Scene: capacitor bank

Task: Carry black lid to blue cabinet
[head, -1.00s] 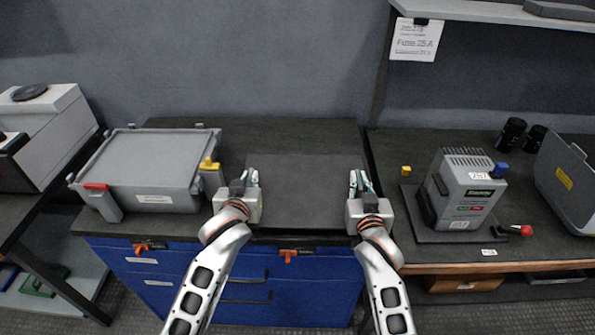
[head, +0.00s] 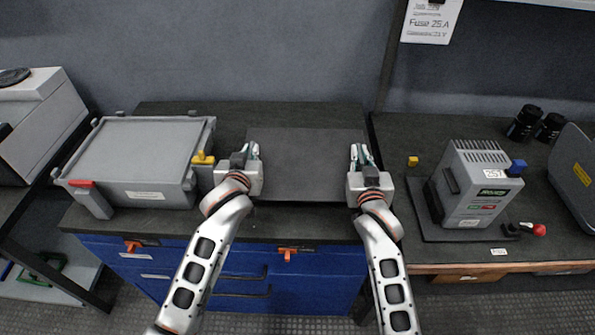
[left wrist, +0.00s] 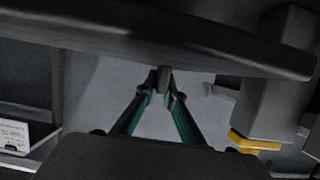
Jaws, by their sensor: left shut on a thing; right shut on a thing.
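The black lid (head: 305,165) is a flat dark panel held level between my two grippers, over the top of the blue cabinet (head: 225,275). My left gripper (head: 253,152) is shut on the lid's left edge. My right gripper (head: 357,154) is shut on its right edge. In the left wrist view the fingers (left wrist: 163,80) meet at a dark edge of the lid (left wrist: 160,35). Whether the lid touches the cabinet top (head: 160,225) cannot be told, as both are dark.
A grey case (head: 145,160) with red and yellow latches stands left of the lid, close to my left gripper. A grey device (head: 475,185) on a dark plate and a small yellow block (head: 413,161) stand on the right bench. A wall (head: 240,50) rises behind.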

